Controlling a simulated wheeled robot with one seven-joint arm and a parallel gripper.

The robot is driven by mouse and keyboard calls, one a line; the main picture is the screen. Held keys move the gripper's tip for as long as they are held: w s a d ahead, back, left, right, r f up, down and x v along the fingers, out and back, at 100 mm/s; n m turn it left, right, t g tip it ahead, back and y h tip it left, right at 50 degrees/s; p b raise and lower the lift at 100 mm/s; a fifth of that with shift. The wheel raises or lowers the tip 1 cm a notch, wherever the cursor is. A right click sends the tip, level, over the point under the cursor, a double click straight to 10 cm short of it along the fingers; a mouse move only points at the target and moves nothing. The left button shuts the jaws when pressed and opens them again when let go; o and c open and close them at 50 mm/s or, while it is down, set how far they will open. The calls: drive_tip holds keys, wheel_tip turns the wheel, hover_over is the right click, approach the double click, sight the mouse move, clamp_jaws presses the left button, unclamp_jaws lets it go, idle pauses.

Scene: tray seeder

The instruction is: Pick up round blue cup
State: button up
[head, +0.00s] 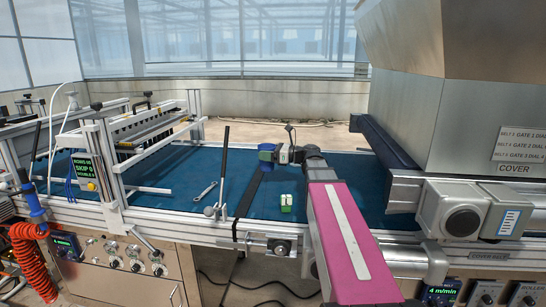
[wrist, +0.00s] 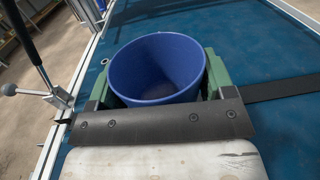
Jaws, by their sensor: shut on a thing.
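The round blue cup (wrist: 155,68) is upright in the wrist view, with its open rim facing the camera and its inside empty. My gripper (wrist: 157,85) has its green fingers on either side of the cup, shut on it. In the head view the cup (head: 266,152) shows small at the end of my pink arm, above the far part of the blue belt, partly hidden by my gripper (head: 275,153). I cannot tell whether the cup's base touches the belt.
A wrench (head: 204,191) and a small green-and-white block (head: 286,203) lie on the blue belt (head: 180,180). A black lever (head: 224,165) rises at the belt's near edge. A metal hopper (head: 460,110) stands right, a frame with a display (head: 85,171) left.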

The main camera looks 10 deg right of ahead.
drive_tip(key=s+a+r, duration=0.2)
drive_tip(key=a+r, duration=0.2)
drive_tip(key=a, duration=0.2)
drive_tip(key=shift+s, duration=0.15)
drive_tip(key=shift+a, duration=0.2)
idle(1.6)
